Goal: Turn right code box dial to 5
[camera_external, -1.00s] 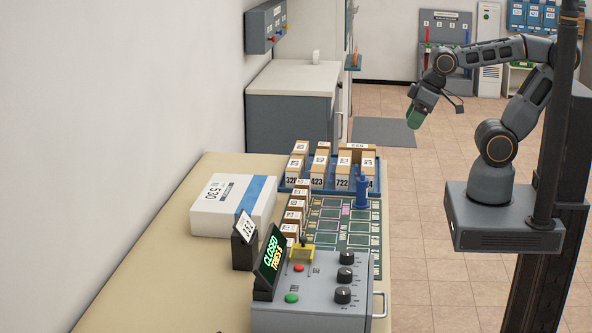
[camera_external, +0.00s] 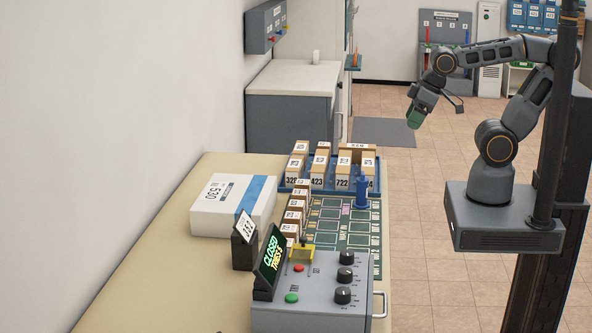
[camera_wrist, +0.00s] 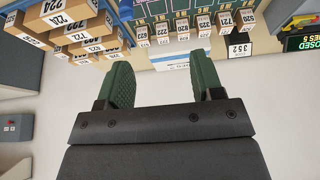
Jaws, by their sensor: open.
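The grey code box (camera_external: 315,297) stands at the near end of the table in the external view. Three black dials run along its right side: a far one (camera_external: 346,257), a middle one (camera_external: 345,275) and a near one (camera_external: 343,294). Their settings are too small to read. A tilted display (camera_external: 270,261) on its left reads CLOSED and a line about tries. My gripper (camera_external: 413,118) is raised over the floor, beyond and to the right of the table, well away from the box. In the wrist view its green fingers (camera_wrist: 160,88) are apart with nothing between them.
A black stand with a card marked 352 (camera_external: 244,238) is beside the display. A white parcel (camera_external: 233,205) lies behind it. A blue tray (camera_external: 373,180) of numbered boxes and a blue post (camera_external: 362,192) are farther back. The floor right of the table is clear.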

